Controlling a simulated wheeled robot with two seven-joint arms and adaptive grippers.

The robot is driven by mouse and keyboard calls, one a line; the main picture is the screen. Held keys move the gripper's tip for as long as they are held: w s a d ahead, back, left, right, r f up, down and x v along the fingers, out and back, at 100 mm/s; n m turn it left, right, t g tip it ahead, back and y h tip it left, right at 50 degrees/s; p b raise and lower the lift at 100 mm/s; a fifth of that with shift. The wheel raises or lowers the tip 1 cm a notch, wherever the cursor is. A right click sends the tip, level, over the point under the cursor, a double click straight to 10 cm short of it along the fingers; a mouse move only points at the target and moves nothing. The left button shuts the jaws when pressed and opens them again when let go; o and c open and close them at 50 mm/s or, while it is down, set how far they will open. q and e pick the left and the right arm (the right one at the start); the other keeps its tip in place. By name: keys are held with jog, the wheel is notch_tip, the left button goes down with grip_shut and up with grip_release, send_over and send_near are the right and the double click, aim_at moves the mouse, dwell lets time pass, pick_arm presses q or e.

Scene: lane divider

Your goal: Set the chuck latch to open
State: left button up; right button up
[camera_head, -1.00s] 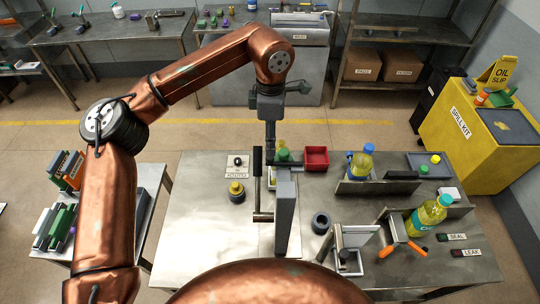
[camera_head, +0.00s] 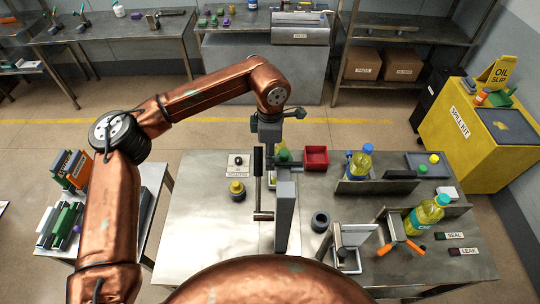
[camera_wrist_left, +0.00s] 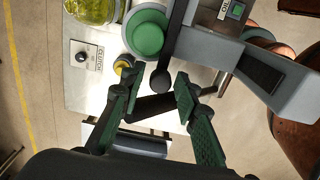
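A dark lever with a ball end (camera_wrist_left: 160,80) reaches down from the top of the left wrist view, beside a round green cap (camera_wrist_left: 148,34). It appears to be the chuck latch, though its label is cut off. My left gripper (camera_wrist_left: 156,74) is open, its green-padded fingers on either side of the ball end; contact cannot be told. In the head view my left gripper (camera_head: 270,152) is down behind the grey upright post (camera_head: 286,215) of the bench machine, its fingers mostly hidden. The green cap (camera_head: 283,155) is beside it. My right gripper is not in view.
A knob plate (camera_head: 237,165) and a yellow-topped part (camera_head: 237,190) lie further left. A red bin (camera_head: 316,158) and bottles (camera_head: 361,163) stand right. The bench's left front is clear.

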pick_arm(q)
grip_shut()
dwell(0.3)
